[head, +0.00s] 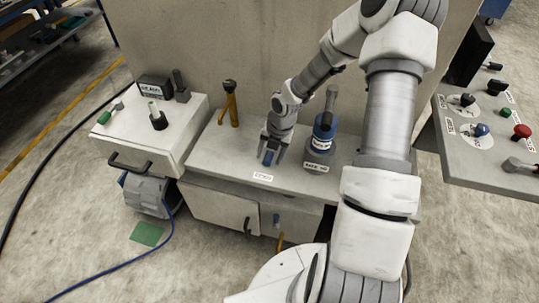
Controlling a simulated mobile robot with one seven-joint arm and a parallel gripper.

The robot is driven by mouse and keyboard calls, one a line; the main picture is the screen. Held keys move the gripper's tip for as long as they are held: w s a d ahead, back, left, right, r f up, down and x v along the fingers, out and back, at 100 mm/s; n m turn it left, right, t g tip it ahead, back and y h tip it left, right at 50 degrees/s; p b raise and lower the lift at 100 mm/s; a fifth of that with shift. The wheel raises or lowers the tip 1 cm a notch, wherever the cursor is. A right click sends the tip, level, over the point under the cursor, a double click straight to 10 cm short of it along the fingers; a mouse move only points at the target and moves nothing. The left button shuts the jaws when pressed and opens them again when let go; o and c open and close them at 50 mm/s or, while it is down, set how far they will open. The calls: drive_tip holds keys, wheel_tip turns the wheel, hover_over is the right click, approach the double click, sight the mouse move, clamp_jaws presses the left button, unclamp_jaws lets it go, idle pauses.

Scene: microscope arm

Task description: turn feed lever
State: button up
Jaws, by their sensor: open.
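My gripper (269,157) points down over the grey bench top (217,152), with blue-tipped fingers and nothing visible between them. It is open. Several levers are in view, and the labels are too small to tell which is the feed lever. A dark lever on a blue round base (322,136) stands just right of my gripper, apart from it. An orange post with a dark head (230,105) stands to its left.
The left cabinet (135,140) has a front handle. A control panel (478,125) with knobs and a red button (522,131) is at right. A concrete wall (210,50) rises behind the bench. A blue cable (120,262) lies on the floor. My arm covers the bench's right part.

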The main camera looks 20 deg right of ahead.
wheel_tip(320, 180, up, 16)
drive_tip(key=s+d+p, duration=0.1)
drive_tip(key=d+p, duration=0.1)
drive_tip(key=p, duration=0.2)
drive_tip(key=shift+s+d+r, duration=0.25)
drive_tip(key=shift+s+d, duration=0.15)
